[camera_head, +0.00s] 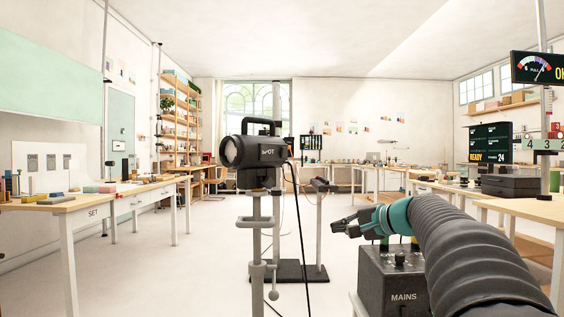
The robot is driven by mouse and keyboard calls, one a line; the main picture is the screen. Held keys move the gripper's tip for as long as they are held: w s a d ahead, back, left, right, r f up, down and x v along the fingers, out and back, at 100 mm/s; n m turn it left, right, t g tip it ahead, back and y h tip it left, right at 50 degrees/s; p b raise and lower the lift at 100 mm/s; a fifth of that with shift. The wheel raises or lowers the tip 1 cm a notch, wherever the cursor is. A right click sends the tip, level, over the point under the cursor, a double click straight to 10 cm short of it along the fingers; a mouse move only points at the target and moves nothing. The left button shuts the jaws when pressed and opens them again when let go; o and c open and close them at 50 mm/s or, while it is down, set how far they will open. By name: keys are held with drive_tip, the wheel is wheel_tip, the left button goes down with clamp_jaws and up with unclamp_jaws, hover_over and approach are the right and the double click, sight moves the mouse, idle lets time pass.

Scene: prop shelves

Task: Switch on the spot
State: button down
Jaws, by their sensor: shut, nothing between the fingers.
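The spot (256,152) is a black lamp with a top handle, marked "SPOT", on a grey stand near the middle of the view. Its lens faces left and looks dark. A cable hangs from its back. My gripper (337,227) is shut and empty, right of the spot's stand and apart from it. My arm comes in from the lower right. A dark box marked "MAINS" (392,290) stands below my wrist, with a knob (400,258) on its top and green parts partly hidden behind my arm. A small dark panel on a stand (320,185) is behind the spot.
A table marked "SET" (92,204) with small blocks stands at left. At right are a table (530,208), a black case (512,187), a screen reading "READY" (490,143) and a gauge sign (536,68). The floor (170,275) at left of the stand is clear.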

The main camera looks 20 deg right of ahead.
sight(286, 149)
wheel_tip(286, 149, up, 16)
drive_tip(key=a+t+y, duration=0.2)
drive_tip(key=t+y, duration=0.2)
drive_tip(key=shift+s+r, duration=0.15)
drive_tip(key=shift+r, duration=0.05)
drive_tip(key=p+x, duration=0.3)
drive_tip(key=x, duration=1.1)
drive_tip(key=shift+f, duration=0.15)
